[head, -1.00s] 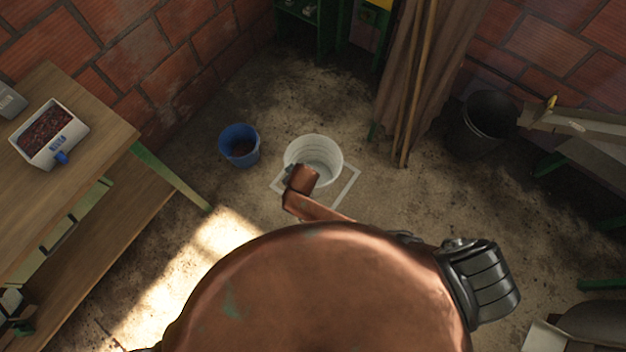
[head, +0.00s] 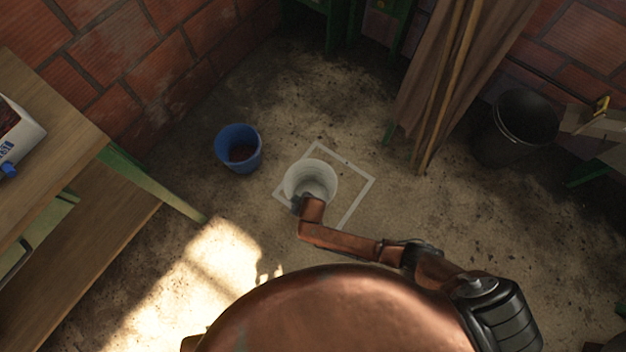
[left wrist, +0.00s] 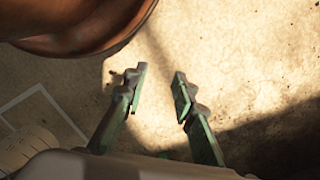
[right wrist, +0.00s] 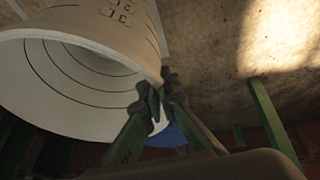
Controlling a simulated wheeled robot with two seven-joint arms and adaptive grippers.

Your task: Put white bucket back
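The white bucket (head: 322,166) is upright over the left part of a white square outline (head: 360,197) painted on the floor. I cannot tell whether its base touches the floor. My right gripper (head: 297,203) is at the bucket's near rim. In the right wrist view the fingers (right wrist: 158,98) are closed on the rim of the bucket (right wrist: 95,28). My left gripper (left wrist: 158,88) is open and empty above the sunlit floor; it is hidden in the head view. The bucket shows partly in the left wrist view (left wrist: 25,150).
A blue bucket (head: 238,136) stands left of the outline. A wooden table (head: 60,150) with green legs is at the left. Boards (head: 455,75) lean at the back, and a black bin (head: 515,125) stands at the right. The floor right of the outline is clear.

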